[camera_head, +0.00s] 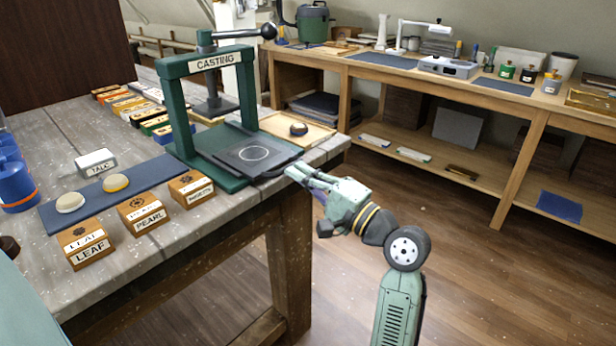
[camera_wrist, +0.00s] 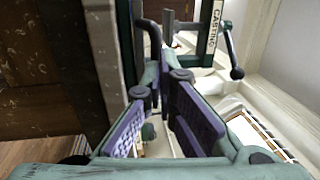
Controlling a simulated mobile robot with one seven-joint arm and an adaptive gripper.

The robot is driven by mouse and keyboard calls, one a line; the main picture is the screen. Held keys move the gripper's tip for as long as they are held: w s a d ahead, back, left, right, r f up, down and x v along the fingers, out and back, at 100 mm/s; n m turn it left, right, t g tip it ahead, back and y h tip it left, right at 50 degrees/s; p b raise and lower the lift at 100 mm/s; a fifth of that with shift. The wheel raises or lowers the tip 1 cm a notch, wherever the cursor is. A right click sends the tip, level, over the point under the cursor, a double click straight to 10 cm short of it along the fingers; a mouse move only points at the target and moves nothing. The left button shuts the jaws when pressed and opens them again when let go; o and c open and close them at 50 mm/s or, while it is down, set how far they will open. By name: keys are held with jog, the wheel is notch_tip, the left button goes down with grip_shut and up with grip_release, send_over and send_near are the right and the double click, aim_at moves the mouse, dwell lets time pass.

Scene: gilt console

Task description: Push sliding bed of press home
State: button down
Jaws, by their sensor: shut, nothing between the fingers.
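The green press (camera_head: 210,64), labelled CASTING, stands near the table's front edge, its black lever and ball knob at the top. Its sliding bed (camera_head: 232,156), a dark plate with a pale circle, sticks out of the frame toward the table edge. My gripper (camera_head: 292,173) is shut and empty, its tips at the front end of the bed by the table edge. Whether they touch it I cannot tell. In the wrist view the purple-padded fingers point toward the press frame (camera_wrist: 212,30), seen tilted; the bed is hard to make out there.
A wooden tray (camera_head: 322,139) with a dark round item lies right of the press. Labelled wooden blocks (camera_head: 142,214) and a blue mat (camera_head: 130,188) lie to the left. A workbench (camera_head: 500,92) stands behind. Open floor (camera_head: 460,270) lies right of the table.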

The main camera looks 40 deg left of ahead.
aim_at(270, 162)
jog(key=a, duration=0.2)
jog(key=a+p, duration=0.1)
jog(key=a, duration=0.5)
jog(key=shift+w+a+p, duration=0.25)
jog(key=shift+w+p, duration=0.05)
jog(key=shift+p, duration=0.05)
jog(key=shift+a, duration=0.4)
jog(key=shift+d, duration=0.1)
